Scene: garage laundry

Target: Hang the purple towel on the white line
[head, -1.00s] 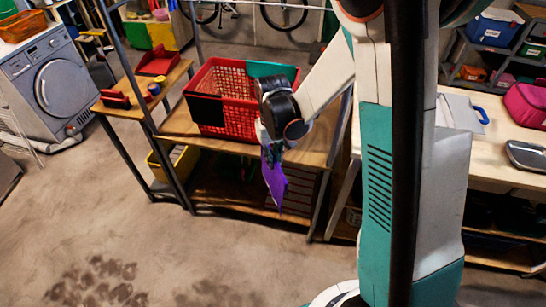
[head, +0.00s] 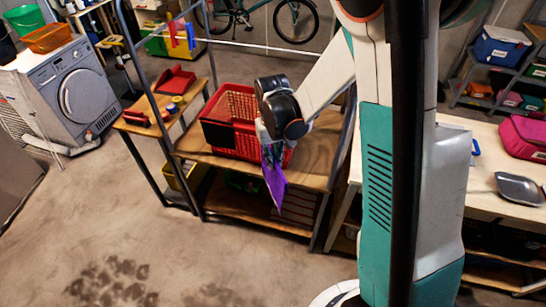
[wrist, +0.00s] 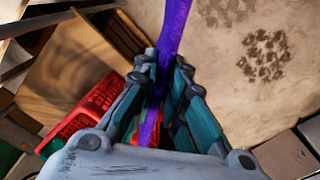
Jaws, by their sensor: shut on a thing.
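The purple towel (head: 274,180) hangs down from my gripper (head: 268,143) in front of the shelf rack in the head view. In the wrist view the towel (wrist: 172,30) runs as a narrow purple strip between the fingers of my gripper (wrist: 162,70), which are shut on it. The towel's lower end hangs free. A thin pale line (head: 262,47), which looks like the white line, crosses the back of the head view, above and beyond my gripper. The towel is apart from it.
A red basket (head: 222,142) stands on the wooden rack (head: 310,172) just behind my gripper. Dark metal posts rise at the rack's left. A washing machine (head: 75,85) stands at far left, a worktable (head: 490,200) at right. The floor in front is clear.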

